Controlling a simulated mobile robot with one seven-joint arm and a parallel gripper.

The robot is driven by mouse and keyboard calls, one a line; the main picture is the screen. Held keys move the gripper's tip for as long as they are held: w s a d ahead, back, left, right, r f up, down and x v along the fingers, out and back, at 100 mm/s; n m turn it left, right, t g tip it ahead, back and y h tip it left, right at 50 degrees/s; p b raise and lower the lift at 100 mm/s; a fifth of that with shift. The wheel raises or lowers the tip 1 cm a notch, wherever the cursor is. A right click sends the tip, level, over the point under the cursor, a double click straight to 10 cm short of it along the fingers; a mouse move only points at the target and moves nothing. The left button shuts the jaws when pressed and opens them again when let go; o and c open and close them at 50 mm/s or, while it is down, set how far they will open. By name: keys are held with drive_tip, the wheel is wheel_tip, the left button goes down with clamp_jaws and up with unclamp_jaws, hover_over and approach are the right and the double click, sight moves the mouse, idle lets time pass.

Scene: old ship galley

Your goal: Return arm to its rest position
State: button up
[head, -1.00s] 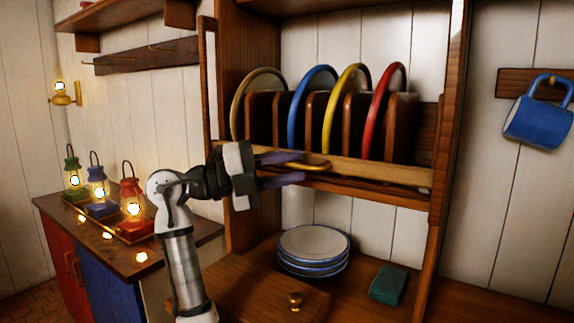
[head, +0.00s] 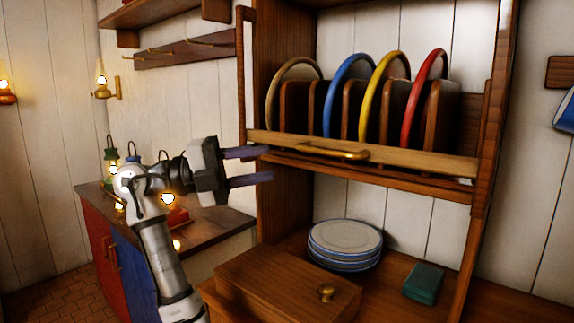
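My gripper (head: 268,167) is at the end of my arm, in the left-middle of the head view. Its two purple fingers point right and are spread apart, with nothing between them. The fingertips are in front of the left post of the wooden plate cabinet, left of the brass handle (head: 333,152) on the rack's front rail (head: 410,157), and appear clear of it. My arm hides part of the lanterns and the side counter behind it.
Plates with tan, blue, yellow and red rims (head: 425,95) stand in the rack. Below are stacked white plates (head: 345,240), a green block (head: 423,284) and a wooden box (head: 285,285) with a brass knob. Lanterns (head: 112,158) stand on the left counter (head: 222,226).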

drive_tip(key=shift+a+f, duration=0.15)
drive_tip(key=shift+a, duration=0.85)
